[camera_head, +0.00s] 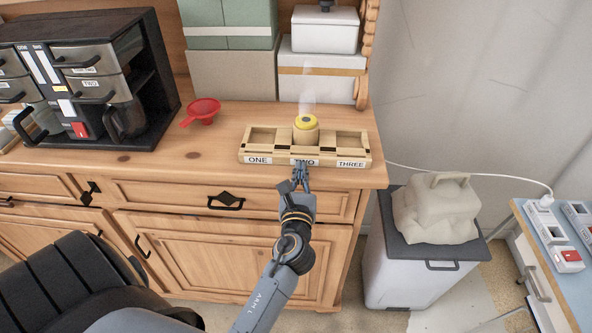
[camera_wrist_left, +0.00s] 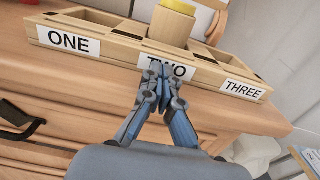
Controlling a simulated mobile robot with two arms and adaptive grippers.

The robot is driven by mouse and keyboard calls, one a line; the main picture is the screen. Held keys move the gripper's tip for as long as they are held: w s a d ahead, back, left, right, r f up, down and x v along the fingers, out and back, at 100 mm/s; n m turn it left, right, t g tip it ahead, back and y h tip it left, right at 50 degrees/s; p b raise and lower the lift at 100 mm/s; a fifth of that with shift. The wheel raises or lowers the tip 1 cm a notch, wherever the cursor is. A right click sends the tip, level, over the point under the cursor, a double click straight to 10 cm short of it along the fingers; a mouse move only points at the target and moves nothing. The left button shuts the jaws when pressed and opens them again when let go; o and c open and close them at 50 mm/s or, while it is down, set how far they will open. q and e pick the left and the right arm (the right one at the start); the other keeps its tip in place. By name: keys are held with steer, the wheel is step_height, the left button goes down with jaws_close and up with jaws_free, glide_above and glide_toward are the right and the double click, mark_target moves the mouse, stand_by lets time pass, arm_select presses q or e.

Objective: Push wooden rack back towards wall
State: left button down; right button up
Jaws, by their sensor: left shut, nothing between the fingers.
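The wooden rack (camera_head: 245,147) lies on the dresser top near its front edge, with front labels ONE, TWO and THREE. A wooden jar with a yellow top (camera_head: 306,127) stands in its middle compartment; the two outer compartments look empty. My left gripper (camera_head: 300,168) is shut and empty, its tips at the rack's front face by the TWO label. In the left wrist view the fingertips (camera_wrist_left: 160,68) are together and cover part of that label on the rack (camera_wrist_left: 120,51). I cannot tell whether they touch it. My right gripper is not in view.
Storage boxes (camera_head: 232,75) stand behind the rack against the back, with some clear wood between. A red funnel (camera_head: 203,110) lies to the left, beside a black coffee machine cabinet (camera_head: 150,75). A bin with a bag (camera_head: 433,208) stands right of the dresser (camera_head: 222,121).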

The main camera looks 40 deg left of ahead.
arm_select(q)
steer(key=shift+w, duration=0.15)
steer(key=shift+d+r, duration=0.1)
steer(key=shift+r, duration=0.1)
steer(key=shift+p+x, duration=0.5)
steer(key=shift+x, duration=1)
steer(key=shift+w+a, duration=0.2)
steer(key=shift+a, duration=0.05)
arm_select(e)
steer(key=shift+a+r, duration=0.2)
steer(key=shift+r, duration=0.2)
arm_select(q)
steer(key=shift+s, duration=0.1)
